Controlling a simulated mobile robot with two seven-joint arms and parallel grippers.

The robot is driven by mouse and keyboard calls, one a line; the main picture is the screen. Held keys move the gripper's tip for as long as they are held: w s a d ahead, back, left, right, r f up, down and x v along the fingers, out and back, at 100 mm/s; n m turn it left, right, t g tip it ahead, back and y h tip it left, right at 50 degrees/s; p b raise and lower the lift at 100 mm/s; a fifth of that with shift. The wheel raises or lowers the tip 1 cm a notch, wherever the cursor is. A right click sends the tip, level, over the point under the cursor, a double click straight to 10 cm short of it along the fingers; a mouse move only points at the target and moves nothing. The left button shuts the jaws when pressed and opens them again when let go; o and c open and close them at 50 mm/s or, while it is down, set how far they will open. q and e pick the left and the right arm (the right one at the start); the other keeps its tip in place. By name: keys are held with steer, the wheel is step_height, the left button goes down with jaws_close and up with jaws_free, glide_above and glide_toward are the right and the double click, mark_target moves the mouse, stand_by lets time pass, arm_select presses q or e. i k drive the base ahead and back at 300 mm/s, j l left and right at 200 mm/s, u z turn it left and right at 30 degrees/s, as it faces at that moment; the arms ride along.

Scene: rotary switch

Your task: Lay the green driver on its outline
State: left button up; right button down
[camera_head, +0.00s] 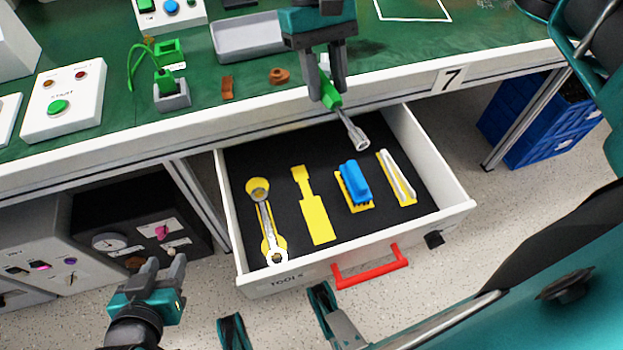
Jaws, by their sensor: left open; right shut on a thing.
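The green driver (330,95) has a green handle and a grey shaft with a socket-like tip. My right gripper (325,85) is shut on its handle and holds it above the back of the open drawer, tip pointing down and to the right. Part of the handle is hidden by the fingers. The driver's yellow outline (315,210) lies bare on the black drawer floor, nearer the front than the driver. My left gripper (165,270) is open and empty, outside the drawer at its front left.
In the drawer (455,212), a wrench (267,225) lies left of the bare outline; a blue brush (354,182) and a white tool (398,175) lie right. The drawer has a red handle (370,268). The bench edge (400,85) overhangs its back. Blue crates (530,125) stand right.

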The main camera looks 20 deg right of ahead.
mark_target(306, 189)
steer(key=i+j+z, duration=0.1)
steer(key=j+z, duration=0.35)
steer(key=j, duration=0.3)
steer(key=j+z, duration=0.45)
steer(key=j, duration=0.3)
steer(key=k, duration=0.05)
